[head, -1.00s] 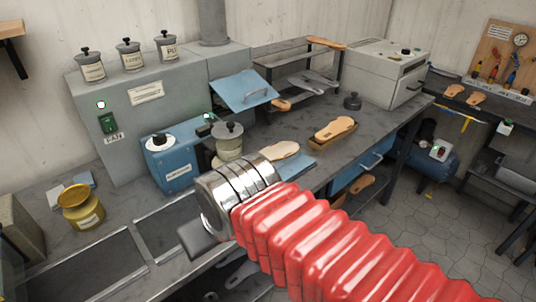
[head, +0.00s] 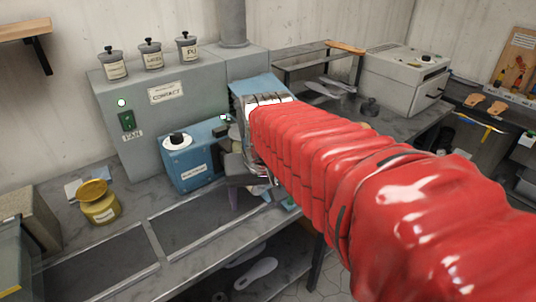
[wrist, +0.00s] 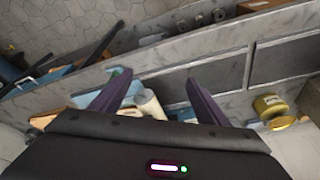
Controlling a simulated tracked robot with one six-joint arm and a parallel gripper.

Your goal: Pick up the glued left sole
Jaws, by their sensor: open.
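No sole in view now can be made out as the glued left one. In the head view my red-sleeved arm covers the bench where two tan soles showed earlier. A small tan piece (head: 365,125) peeks out above the sleeve. My gripper (head: 247,187) is over the front part of the bench, partly hidden by its own wrist. In the wrist view my gripper (wrist: 160,82) is open, its two dark purple fingers spread, with no sole between them. A pale jar (wrist: 150,104) and a blue sheet (wrist: 92,98) show between and beside the fingers. A tan edge (wrist: 44,121) at left is unclear.
A blue box (head: 190,158) with a black knob and a yellow pot (head: 98,203) stand on the bench (head: 135,195). Recessed trays run along its front. A grey fan cabinet (head: 165,100) rises behind. A rack (head: 310,62) and grey machine (head: 400,78) stand farther right.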

